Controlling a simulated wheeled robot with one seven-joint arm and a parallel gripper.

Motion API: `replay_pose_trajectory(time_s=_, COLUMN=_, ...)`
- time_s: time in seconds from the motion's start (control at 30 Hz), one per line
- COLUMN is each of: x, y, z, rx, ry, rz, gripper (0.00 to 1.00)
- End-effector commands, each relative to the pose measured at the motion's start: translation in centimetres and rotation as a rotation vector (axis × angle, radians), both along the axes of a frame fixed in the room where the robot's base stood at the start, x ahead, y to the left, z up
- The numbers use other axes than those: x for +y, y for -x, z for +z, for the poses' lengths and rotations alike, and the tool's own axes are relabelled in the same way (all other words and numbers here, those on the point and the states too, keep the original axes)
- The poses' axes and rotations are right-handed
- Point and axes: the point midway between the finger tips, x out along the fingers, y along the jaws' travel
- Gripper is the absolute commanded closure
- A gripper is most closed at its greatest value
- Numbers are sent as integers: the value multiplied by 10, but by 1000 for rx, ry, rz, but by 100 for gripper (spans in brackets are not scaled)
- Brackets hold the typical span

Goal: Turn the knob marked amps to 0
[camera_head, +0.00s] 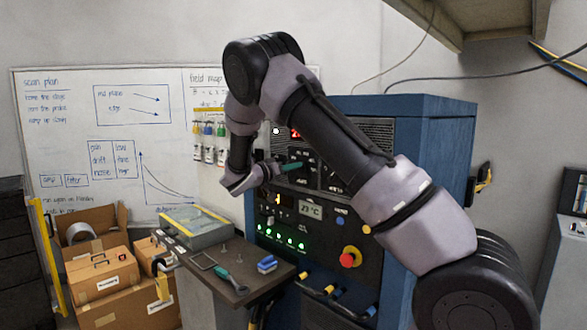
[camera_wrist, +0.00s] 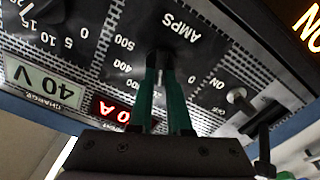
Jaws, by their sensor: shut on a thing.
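The knob marked amps (camera_wrist: 160,55) is a dark knob on the black panel of a blue cabinet (camera_head: 440,125). In the wrist view the panel is upside down, with the word AMPS above the knob and scale numbers such as 500, 400 and 0 around it. My gripper (camera_wrist: 161,72) has teal fingers and is shut on this knob. The fingers and the angle hide most of the knob, so I cannot tell where its pointer stands. In the head view my gripper (camera_head: 301,164) reaches the panel's upper part.
A red display (camera_wrist: 112,110) and a 40 V display (camera_wrist: 42,80) lie beside the knob. A metal toggle switch (camera_wrist: 240,98) stands close by. Below are a red emergency button (camera_head: 348,258) and a shelf (camera_head: 222,288) with tools. Cartons (camera_head: 100,275) stand at left.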

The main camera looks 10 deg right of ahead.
Motion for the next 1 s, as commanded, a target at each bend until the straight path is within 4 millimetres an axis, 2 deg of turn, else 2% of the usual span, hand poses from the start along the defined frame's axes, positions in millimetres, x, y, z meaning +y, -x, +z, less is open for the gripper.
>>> replay_pose_trajectory(time_s=1.0, x=5, y=-5, z=-9, rx=755, ry=548, rz=2, gripper=100)
